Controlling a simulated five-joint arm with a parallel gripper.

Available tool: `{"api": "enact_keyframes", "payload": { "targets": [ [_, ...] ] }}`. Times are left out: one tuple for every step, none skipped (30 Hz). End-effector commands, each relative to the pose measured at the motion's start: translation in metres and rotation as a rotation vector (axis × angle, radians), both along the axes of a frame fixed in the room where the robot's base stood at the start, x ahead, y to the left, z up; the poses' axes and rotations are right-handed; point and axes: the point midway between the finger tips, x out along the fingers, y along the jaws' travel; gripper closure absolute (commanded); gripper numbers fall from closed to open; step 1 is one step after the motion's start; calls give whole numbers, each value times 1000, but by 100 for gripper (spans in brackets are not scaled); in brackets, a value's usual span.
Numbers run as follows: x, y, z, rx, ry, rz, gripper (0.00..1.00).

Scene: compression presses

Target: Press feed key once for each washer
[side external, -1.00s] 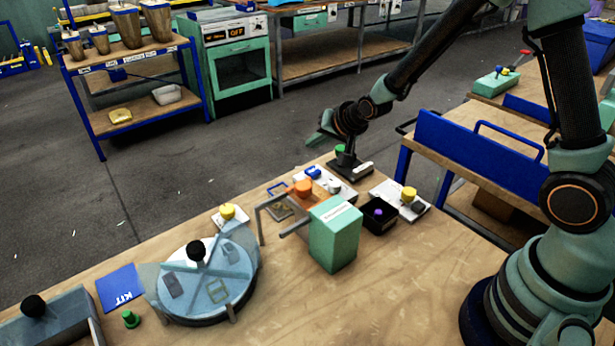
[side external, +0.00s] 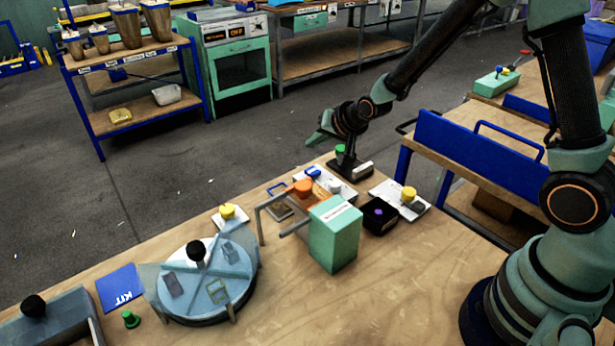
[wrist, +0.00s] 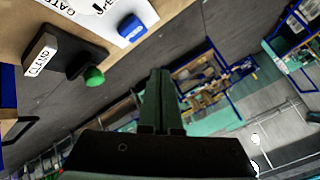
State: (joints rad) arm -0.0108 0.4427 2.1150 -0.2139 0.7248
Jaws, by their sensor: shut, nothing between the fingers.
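My gripper (side external: 322,134) is shut and empty, in the air just left of the green-topped lever (side external: 340,149) at the far edge of the bench. In the wrist view my shut fingers (wrist: 158,88) point away from the bench, right of the green knob (wrist: 94,77). A blue key (wrist: 131,28) sits on a white plate beyond the knob. In the side view, yellow buttons stand on a left plate (side external: 228,211) and a right plate (side external: 409,193). I cannot read which one is the feed key. No washer is clearly recognisable.
A round turntable (side external: 180,313) with clear dividers and a black knob holds small flat parts. A green box (side external: 336,256), an orange-topped station (side external: 304,187) and a black bin (side external: 378,228) stand mid-bench. A blue KIT mat (side external: 121,287) lies left.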

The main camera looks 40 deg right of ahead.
Motion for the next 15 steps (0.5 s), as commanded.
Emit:
{"api": "enact_keyframes", "payload": {
  "targets": [
    [0, 0, 0, 0, 0, 0, 100],
    [0, 0, 0, 0, 0, 0, 100],
    [0, 0, 0, 0, 0, 0, 100],
    [0, 0, 0, 0, 0, 0, 100],
    [0, 0, 0, 0, 0, 0, 100],
    [0, 0, 0, 0, 0, 0, 100],
    [0, 0, 1, 0, -1, 0, 100],
    [0, 0, 3, 0, -1, 0, 100],
    [1, 0, 8, 0, -4, 0, 100],
    [1, -1, 12, -1, -6, -1, 100],
    [1, -1, 17, -1, -6, -1, 100],
    [2, -1, 23, -1, -6, -1, 100],
    [1, -1, 27, -1, -5, -1, 100],
    [2, -2, 31, -2, -6, -2, 100],
    [1, -2, 34, -2, -4, -2, 100]
  ]
}}
